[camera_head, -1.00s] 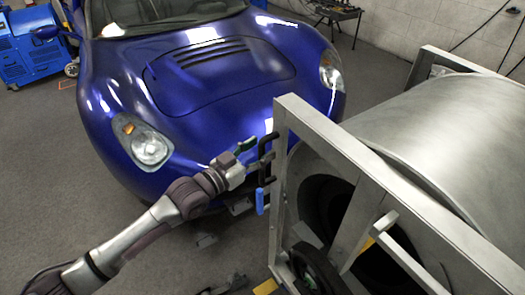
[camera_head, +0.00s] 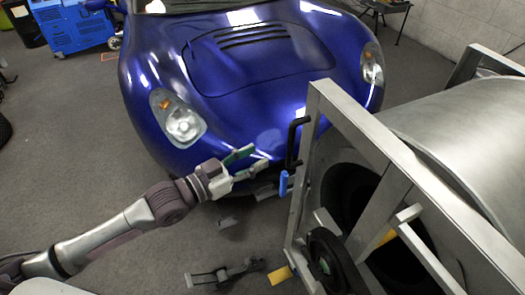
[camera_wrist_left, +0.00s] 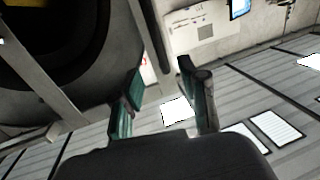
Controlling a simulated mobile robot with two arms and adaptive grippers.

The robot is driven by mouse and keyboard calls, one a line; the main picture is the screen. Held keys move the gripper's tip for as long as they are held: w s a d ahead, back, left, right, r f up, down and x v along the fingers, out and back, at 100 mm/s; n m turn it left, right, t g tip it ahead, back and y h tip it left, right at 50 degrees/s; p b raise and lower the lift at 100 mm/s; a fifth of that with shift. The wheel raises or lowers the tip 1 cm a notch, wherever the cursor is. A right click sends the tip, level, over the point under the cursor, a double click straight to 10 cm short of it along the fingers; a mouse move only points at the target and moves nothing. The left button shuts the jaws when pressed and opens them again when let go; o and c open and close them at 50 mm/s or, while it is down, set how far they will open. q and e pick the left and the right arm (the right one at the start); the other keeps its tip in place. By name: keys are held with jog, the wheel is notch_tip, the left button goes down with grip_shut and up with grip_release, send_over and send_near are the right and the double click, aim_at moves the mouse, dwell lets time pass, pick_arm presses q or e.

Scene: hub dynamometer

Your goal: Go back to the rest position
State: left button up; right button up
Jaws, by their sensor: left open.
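My left gripper (camera_head: 248,164) is open in the head view, in front of the nose of the blue car (camera_head: 262,68). It is empty and sits a little to the left of the metal frame's black handle (camera_head: 294,142) and blue grip (camera_head: 283,184), apart from both. In the left wrist view the two green-padded fingers of the left gripper (camera_wrist_left: 160,98) stand apart with nothing between them. My right gripper is not in view.
The grey metal frame (camera_head: 365,143) with a large drum (camera_head: 465,140) and a wheel (camera_head: 330,262) fills the right side. A blue machine (camera_head: 75,27) stands at the back left. The floor (camera_head: 75,150) at left is clear.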

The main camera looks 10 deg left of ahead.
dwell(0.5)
pick_arm(q)
jog(key=a+f+n+y+p, duration=0.1)
jog(key=a+f+y, duration=0.25)
jog(key=f, duration=0.45)
jog(key=w+a+f+n+g+y+p, duration=0.15)
jog(key=a+f, duration=0.25)
jog(key=f, duration=0.5)
jog(key=a+f+n+y, duration=0.2)
jog(key=a+f+y, duration=0.15)
jog(key=f, duration=0.45)
jog(key=s+a+f+g+y, duration=0.2)
jog(key=s+a+f, duration=0.1)
jog(key=s+f, duration=0.55)
jog(key=s+a+f+n+g+y+p, duration=0.15)
jog(key=s+f+g, duration=0.25)
jog(key=s+f, duration=0.95)
jog(key=s+d+f+g, duration=0.1)
jog(key=s+f, duration=0.1)
jog(key=s, duration=0.5)
jog(key=s+d+f+g+p, duration=0.1)
jog(key=s+f+g, duration=0.1)
jog(key=s, duration=0.5)
jog(key=s+d+f+g, duration=0.1)
jog(key=s+d+f, duration=0.1)
jog(key=s, duration=0.5)
jog(key=shift+s+f+g, duration=0.35)
jog(key=shift+s+f, duration=0.05)
jog(key=shift+f, duration=0.05)
